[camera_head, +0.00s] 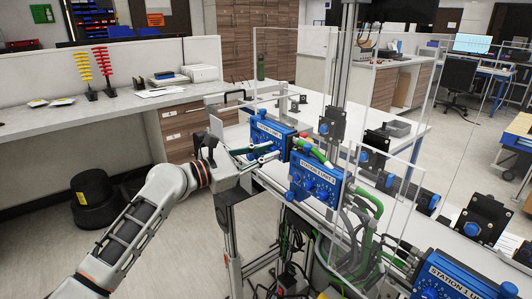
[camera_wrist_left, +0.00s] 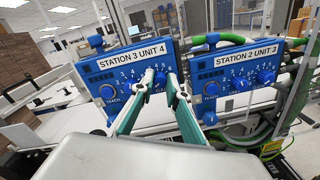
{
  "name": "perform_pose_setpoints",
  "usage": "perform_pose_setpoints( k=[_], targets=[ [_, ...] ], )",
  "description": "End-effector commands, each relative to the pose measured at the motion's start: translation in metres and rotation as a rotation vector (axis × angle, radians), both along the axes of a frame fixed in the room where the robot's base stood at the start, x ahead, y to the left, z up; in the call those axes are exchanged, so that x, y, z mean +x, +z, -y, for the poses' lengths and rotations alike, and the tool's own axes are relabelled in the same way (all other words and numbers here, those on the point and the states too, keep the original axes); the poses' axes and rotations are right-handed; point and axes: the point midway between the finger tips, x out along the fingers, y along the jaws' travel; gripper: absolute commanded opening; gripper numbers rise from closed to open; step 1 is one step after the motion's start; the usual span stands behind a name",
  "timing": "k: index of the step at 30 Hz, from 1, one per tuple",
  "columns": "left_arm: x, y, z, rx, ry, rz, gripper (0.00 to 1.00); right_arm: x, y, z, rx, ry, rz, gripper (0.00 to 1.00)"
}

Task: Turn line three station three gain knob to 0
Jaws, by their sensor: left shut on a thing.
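The station three box (camera_head: 272,136) is a blue control unit on the conveyor frame. In the left wrist view its box (camera_wrist_left: 98,77) carries a label that seems to read "STATION 3 UNIT 4". It has a large knob (camera_wrist_left: 107,92) at the left and smaller dial knobs to the right. My left gripper (camera_head: 277,155) reaches the front of this box from the left. In the left wrist view its teal fingers (camera_wrist_left: 161,78) are shut on the rightmost knob (camera_wrist_left: 160,76), partly hidden between the fingertips. The knob's exact setting cannot be read. My right gripper is not in view.
The station two box (camera_head: 315,180) stands close to the right of my left fingers, with green cables (camera_head: 366,203) beside it. A clear panel (camera_head: 275,70) rises behind the boxes. A station one box (camera_head: 460,275) is at the lower right.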

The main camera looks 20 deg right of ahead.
Motion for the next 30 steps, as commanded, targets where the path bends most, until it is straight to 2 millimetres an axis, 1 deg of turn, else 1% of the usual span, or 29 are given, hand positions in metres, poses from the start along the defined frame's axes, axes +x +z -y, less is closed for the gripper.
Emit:
perform_pose_setpoints(
  k=[1, 7, 8, 9, 16, 20, 23, 26, 30],
  targets=[
    [0.001, 0.003, 0.0, -0.006, 0.002, 0.0, 0.0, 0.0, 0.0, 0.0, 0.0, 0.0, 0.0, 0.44],
    [0.001, 0.003, 0.0, -0.005, 0.002, 0.001, 0.0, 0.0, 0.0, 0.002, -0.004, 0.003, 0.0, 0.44],
    [0.001, 0.003, 0.0, -0.005, 0.002, 0.001, 0.17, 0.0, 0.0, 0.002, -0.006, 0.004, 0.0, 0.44],
    [0.001, 0.003, 0.0, -0.005, 0.002, 0.001, 0.22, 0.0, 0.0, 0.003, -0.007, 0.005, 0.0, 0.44],
    [0.0, 0.001, 0.0, -0.003, 0.001, 0.001, 0.22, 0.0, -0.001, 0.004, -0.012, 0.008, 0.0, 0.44],
    [0.0, 0.001, -0.003, -0.001, 0.001, 0.001, 0.22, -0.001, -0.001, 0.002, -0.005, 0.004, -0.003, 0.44],
    [-0.002, 0.001, -0.011, -0.001, 0.002, 0.003, 0.22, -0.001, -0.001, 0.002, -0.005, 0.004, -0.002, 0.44],
    [-0.006, 0.0, -0.026, 0.0, 0.003, 0.002, 0.22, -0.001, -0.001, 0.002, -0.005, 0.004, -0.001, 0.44],
    [-0.015, 0.0, -0.054, 0.0, 0.004, 0.003, 0.22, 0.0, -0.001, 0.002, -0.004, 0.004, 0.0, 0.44]
  ],
)
